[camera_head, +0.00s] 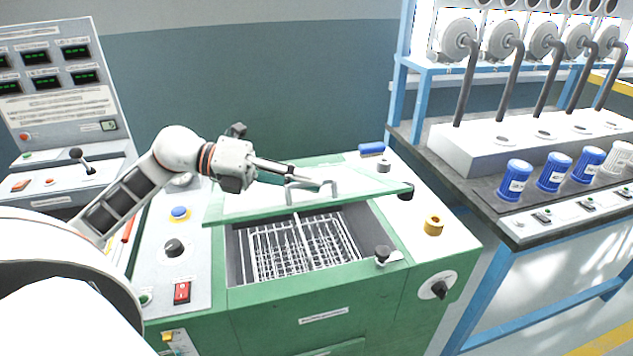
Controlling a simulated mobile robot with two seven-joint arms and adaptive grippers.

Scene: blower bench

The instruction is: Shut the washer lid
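The green washer (275,312) stands in front of me. Its lid (255,204), pale on top with a green rim, is partly raised; below its front edge the tub is open. A wire basket (300,248) shows inside the tub. A grey handle (290,192) sits on the lid. My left gripper (318,183) reaches in from the left, with its narrow fingers over the lid at the handle. Whether the fingers are closed on the handle or only touch it is unclear. My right gripper is not in view.
Left of the tub are a blue button (179,213), a black knob (174,247) and a red switch (182,292). A yellow ring-shaped button (433,225) is at right. A control console (60,95) stands at left.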

